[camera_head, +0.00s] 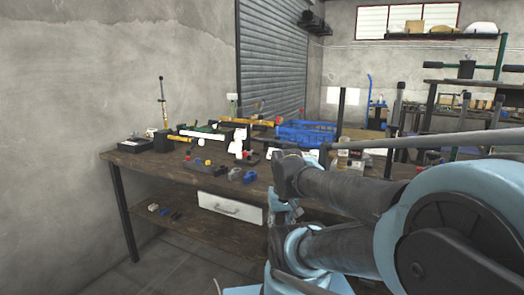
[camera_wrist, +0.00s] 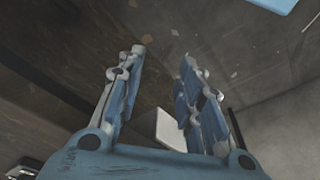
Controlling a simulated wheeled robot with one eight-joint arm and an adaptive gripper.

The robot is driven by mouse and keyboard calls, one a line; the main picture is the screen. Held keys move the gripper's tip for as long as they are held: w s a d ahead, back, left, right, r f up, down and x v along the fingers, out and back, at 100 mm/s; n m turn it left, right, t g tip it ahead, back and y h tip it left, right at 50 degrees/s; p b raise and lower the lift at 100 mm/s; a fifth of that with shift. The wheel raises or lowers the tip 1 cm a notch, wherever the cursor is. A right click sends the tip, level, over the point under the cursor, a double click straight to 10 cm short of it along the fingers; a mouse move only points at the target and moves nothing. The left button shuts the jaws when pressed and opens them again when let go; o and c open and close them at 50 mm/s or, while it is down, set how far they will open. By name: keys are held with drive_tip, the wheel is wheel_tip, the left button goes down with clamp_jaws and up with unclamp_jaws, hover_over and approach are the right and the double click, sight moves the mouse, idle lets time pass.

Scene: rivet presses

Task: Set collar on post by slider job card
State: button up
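My gripper (camera_wrist: 162,57) is open and empty in the wrist view, its two fingers well apart. Behind them are dark, stained surfaces and a pale block-like thing (camera_wrist: 168,126), which I cannot name. In the head view my arm covers the right part of the workbench (camera_head: 150,168), and I cannot make out the gripper there. A thin upright rod on a base (camera_head: 162,100) stands at the bench's back left. Small red, blue and grey parts (camera_head: 249,177) lie near the front edge. I cannot tell which thing is the collar, post, slider or job card.
A blue crate (camera_head: 305,133) stands at the back of the bench. Yellow-handled tools (camera_head: 252,121) and a black box (camera_head: 135,145) lie left of it. A white drawer (camera_head: 232,208) hangs under the top, above a lower shelf (camera_head: 190,226). Racks (camera_head: 470,85) stand at the right.

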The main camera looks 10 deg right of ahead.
wheel_tip(320, 180, up, 28)
drive_tip(key=n+y, duration=0.4)
drive_tip(key=n, duration=0.7)
hover_over(252, 153)
drive_tip(key=s+d, duration=0.5)
drive_tip(key=d, duration=0.3)
drive_tip(key=shift+t, duration=0.3)
drive_tip(key=x, duration=1.7)
drive_tip(key=shift+d+f, duration=0.15)
drive_tip(key=shift+d, duration=0.15)
drive_tip(key=shift+w, duration=0.1)
clamp_jaws()
